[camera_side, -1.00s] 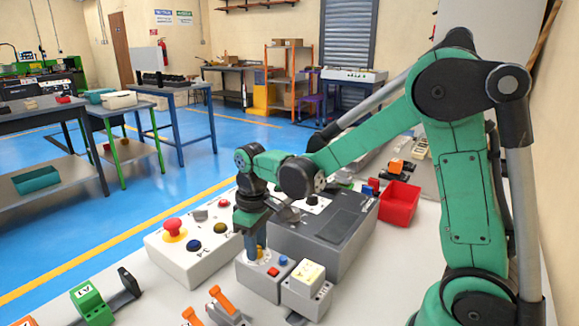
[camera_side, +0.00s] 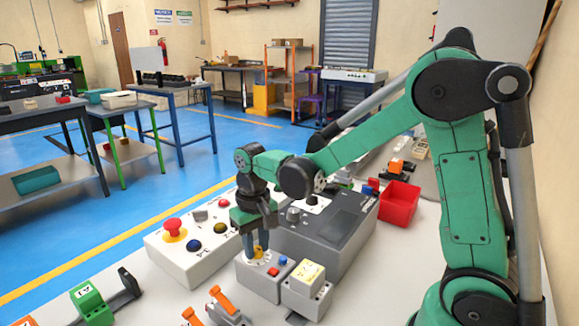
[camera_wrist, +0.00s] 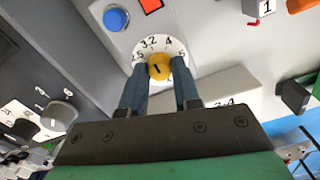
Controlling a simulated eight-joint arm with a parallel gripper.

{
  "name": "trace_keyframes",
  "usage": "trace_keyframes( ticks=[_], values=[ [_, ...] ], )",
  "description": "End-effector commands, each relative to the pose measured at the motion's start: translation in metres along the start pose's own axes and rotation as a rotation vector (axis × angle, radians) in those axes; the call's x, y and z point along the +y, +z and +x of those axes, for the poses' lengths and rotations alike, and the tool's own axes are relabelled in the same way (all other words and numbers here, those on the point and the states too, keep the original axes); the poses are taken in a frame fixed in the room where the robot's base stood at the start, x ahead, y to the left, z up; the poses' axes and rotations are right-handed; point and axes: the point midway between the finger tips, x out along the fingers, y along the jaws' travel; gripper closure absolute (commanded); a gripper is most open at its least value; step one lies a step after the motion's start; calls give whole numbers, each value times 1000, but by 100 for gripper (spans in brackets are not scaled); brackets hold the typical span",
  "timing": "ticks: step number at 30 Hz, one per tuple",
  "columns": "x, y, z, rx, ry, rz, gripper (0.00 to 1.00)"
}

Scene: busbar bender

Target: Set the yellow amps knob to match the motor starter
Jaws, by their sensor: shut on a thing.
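My gripper (camera_wrist: 161,76) points down with its two fingers shut on the sides of the yellow amps knob (camera_wrist: 159,66). The knob sits on a round white dial (camera_wrist: 174,46); the figures 2.5, 3.2, 4 and another I read as 5 show around it. The knob has a dark mark, but I cannot tell which figure it points to. The dial is on a grey motor starter (camera_side: 258,284) with a blue button (camera_wrist: 116,19) and a red one (camera_wrist: 151,6). In the side view my gripper (camera_side: 261,250) stands over the starter and mostly hides the knob.
A white box with a red mushroom button (camera_side: 174,229) stands left of the starter. A cream-topped block (camera_side: 305,275) is close on its right. A large grey housing (camera_side: 325,232) lies behind. Orange-levered (camera_side: 222,300) and green (camera_side: 91,303) parts sit in front. A red bin (camera_side: 399,203) is behind right.

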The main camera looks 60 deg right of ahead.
Motion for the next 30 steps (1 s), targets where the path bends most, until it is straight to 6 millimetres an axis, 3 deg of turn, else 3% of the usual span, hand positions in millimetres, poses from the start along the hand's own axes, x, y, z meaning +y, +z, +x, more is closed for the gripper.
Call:
trace_keyframes(
  ticks=[6,7,10,20,30],
  values=[
    [0,0,0,-1,0,-1,100],
    [0,0,0,-1,0,-1,71],
    [0,0,0,-1,0,-1,42],
    [0,0,-2,0,0,-1,42],
    [0,0,-41,0,0,-1,42]
  ],
)
